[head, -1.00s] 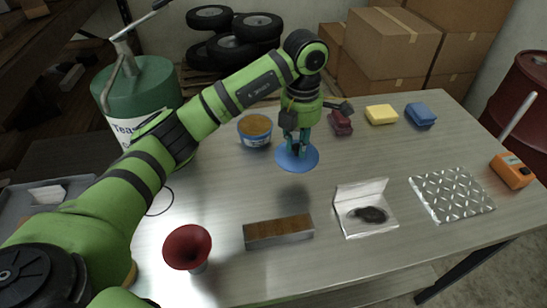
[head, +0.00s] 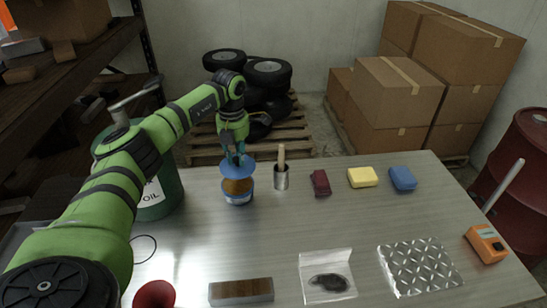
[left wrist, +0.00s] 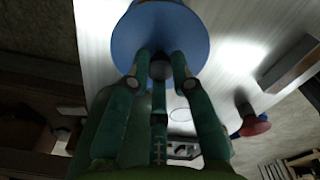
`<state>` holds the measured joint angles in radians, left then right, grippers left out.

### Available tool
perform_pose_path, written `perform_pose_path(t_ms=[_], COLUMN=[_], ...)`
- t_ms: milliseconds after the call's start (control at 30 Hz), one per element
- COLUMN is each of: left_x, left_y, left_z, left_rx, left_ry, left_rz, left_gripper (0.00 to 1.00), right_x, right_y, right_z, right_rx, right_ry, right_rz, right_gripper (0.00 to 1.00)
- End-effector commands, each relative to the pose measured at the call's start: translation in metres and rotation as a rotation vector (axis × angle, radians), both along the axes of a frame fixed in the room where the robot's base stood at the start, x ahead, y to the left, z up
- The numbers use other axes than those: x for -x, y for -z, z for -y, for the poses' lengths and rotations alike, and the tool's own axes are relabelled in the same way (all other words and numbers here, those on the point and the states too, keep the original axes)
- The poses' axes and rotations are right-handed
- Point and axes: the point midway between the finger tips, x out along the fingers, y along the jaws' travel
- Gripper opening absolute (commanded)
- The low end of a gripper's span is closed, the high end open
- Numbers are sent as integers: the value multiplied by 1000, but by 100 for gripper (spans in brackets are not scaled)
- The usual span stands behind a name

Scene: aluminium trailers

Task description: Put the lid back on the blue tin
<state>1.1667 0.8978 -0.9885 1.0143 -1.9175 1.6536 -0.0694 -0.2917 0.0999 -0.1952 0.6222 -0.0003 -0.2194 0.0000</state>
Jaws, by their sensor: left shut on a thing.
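The blue tin (head: 239,198) stands upright on the table, with its brown contents showing at the open top. The round blue lid (head: 238,168) is above the tin, and a gap shows between them. My left gripper (head: 234,156) is shut on the lid's knob and holds it from above. In the left wrist view the lid (left wrist: 150,35) fills the upper middle, and the fingers (left wrist: 160,68) close round its dark knob. My right gripper is not in view.
A metal cup with a wooden handle (head: 281,178) stands close to the tin's right. Further right are a dark red block (head: 320,183), a yellow sponge (head: 362,177) and a blue one (head: 402,179). A green oil drum (head: 157,190) is at left.

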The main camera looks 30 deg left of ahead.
Motion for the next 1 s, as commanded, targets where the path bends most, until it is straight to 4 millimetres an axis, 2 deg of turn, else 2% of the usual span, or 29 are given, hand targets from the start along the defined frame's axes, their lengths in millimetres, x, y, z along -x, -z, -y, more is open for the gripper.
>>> perform_pose_path(t_ms=[100,400,633,800,1000], left_x=[3,2,2,2,2], left_y=[3,24,47,59,65], left_z=[-6,-5,-5,-5,-5], left_rx=[-2,-1,-1,-1,-1], left_ry=[-10,-8,-8,-8,-8], left_rz=[-1,0,1,1,0], left_gripper=[1,1,1,1,1], right_x=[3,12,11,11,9], right_y=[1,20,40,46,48], right_z=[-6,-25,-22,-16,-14], right_rx=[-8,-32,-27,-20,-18], right_ry=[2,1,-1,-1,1], right_rz=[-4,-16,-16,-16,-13], right_gripper=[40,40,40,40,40])
